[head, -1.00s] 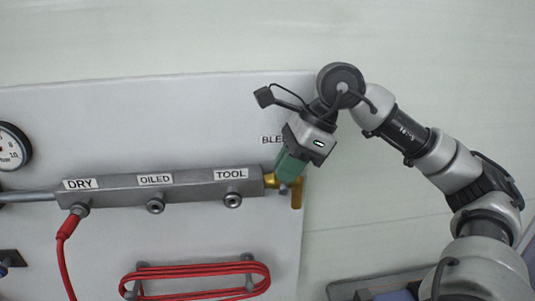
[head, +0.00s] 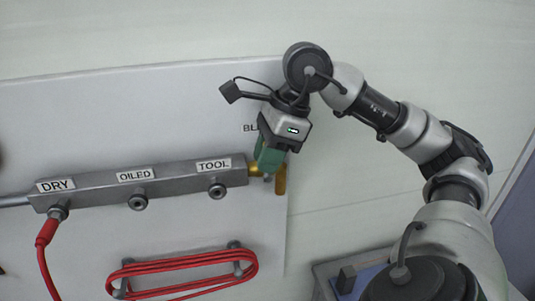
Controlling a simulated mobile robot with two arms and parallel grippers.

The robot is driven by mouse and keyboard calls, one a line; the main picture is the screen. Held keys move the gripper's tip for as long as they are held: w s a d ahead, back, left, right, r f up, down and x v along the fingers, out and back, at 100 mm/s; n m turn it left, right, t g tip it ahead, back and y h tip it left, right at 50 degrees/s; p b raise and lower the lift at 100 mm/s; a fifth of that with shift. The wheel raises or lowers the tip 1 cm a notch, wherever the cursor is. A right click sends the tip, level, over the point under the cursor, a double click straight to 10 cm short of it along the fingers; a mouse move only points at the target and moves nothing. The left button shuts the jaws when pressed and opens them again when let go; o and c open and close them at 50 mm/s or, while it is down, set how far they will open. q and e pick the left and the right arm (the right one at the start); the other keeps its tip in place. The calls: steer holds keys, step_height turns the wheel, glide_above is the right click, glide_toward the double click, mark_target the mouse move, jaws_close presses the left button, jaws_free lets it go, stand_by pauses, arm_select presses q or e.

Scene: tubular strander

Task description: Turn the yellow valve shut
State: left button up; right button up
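The yellow valve (head: 281,180) sits at the right end of a grey manifold, beside a partly covered label that begins "BL". Its yellow handle hangs down, roughly at right angles to the manifold. My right gripper (head: 267,172) reaches down from above and is at the valve, its green fingers in front of the valve body and next to the top of the handle. The fingers hide part of the valve, and I cannot tell whether they are closed on the handle. My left gripper is not in view.
The grey manifold (head: 160,186) carries ports labelled DRY, OILED and TOOL. A red hose (head: 45,262) is plugged in at DRY. A coiled red hose (head: 185,257) hangs on pegs below. The wall right of the panel is bare.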

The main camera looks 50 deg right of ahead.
steer(key=shift+w, duration=0.15)
steer(key=p+v, duration=0.2)
steer(key=v, duration=0.8)
steer(key=shift+d+r, duration=0.25)
steer(key=shift+r, duration=0.1)
